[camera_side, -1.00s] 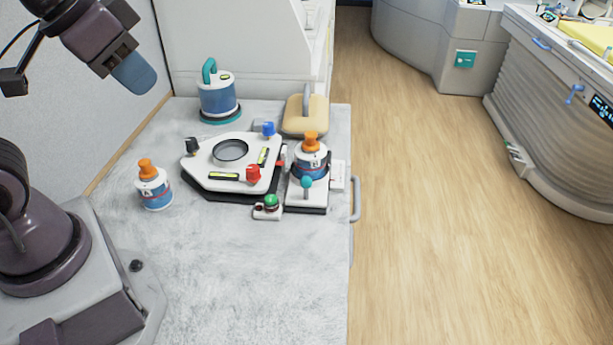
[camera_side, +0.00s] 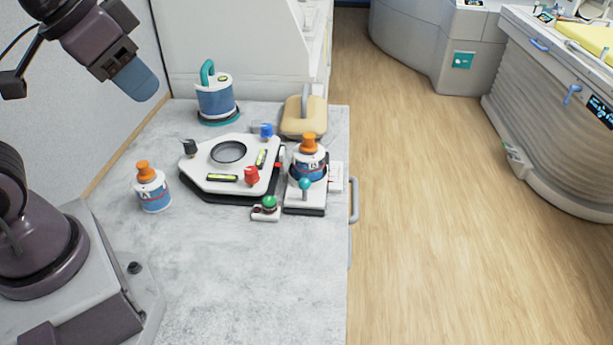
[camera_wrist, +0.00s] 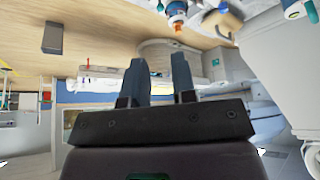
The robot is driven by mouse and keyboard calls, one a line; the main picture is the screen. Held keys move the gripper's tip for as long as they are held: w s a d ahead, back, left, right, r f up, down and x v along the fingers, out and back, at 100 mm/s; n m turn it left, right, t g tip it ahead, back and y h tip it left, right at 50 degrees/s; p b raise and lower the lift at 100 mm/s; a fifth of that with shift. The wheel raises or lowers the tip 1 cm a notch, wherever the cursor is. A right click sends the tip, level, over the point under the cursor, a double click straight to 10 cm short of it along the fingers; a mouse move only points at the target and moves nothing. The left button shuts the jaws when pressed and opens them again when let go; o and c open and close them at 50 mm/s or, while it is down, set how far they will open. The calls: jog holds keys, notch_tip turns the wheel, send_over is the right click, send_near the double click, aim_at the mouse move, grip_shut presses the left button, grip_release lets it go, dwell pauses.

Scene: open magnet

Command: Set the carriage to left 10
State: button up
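The carriage (camera_side: 303,203) looks to be the white slide with a teal knob (camera_side: 305,183) at the right of the bench. A bottle marked B (camera_side: 308,168) with an orange cap stands on it. A white plate (camera_side: 337,177), perhaps a scale, is at its right; its markings are too small to read. My gripper (camera_side: 136,80) is high at the upper left, well away from the carriage. In the wrist view my gripper (camera_wrist: 158,80) shows two fingers apart with nothing between them.
A white levelling plate (camera_side: 205,179) with red, blue and black knobs stands left of the carriage. A green button (camera_side: 268,202) is in front. Bottle A (camera_side: 152,192), a blue canister (camera_side: 214,100) and a handled beige block (camera_side: 303,120) stand around. The front bench is clear.

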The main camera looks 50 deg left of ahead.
jog(key=o, duration=0.4)
jog(key=shift+w+a+f+g, duration=0.1)
jog(key=shift+w+f+g, duration=0.3)
jog(key=shift+f, duration=0.2)
jog(key=shift+w+f+g, duration=0.3)
jog(key=shift+w+f, duration=0.05)
jog(key=shift+f, duration=0.2)
jog(key=shift+o, duration=0.2)
jog(key=w+f+n+g+h, duration=0.1)
jog(key=w+f+n, duration=0.2)
jog(key=w+f, duration=0.6)
jog(key=w+f+n+g+h, duration=0.15)
jog(key=w+f+n, duration=0.3)
jog(key=w, duration=0.85)
jog(key=shift+m+y, duration=0.35)
jog(key=x, duration=1.3)
jog(key=shift+s+a+f, duration=0.15)
jog(key=shift+a+f, duration=0.15)
jog(key=shift+a, duration=0.05)
